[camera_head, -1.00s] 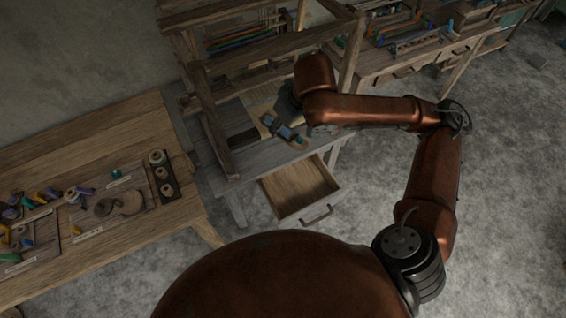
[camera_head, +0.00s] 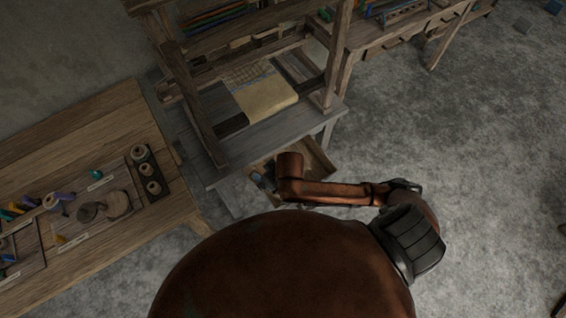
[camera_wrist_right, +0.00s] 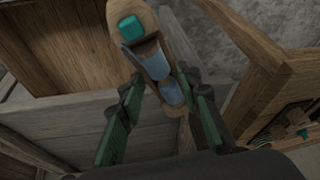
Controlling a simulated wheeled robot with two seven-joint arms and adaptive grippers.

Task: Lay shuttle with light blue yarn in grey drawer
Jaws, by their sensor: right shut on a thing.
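The shuttle, a wooden body with light blue yarn (camera_wrist_right: 153,62) and a teal piece near its tip, is between the fingers of my right gripper (camera_wrist_right: 163,84) in the right wrist view. The gripper is shut on it. In the head view the right gripper (camera_head: 264,180) is over the left part of the pulled-out drawer (camera_head: 317,158), at the front of the grey loom bench. My arm hides much of the drawer, and the shuttle is hard to make out there. I cannot tell whether it touches the drawer. My left gripper is not in view.
The wooden loom frame (camera_head: 187,95) stands on the bench, with pale cloth (camera_head: 265,97) on it. A table (camera_head: 95,150) with spools and yarns is at the left. Another table with drawers stands at the back right.

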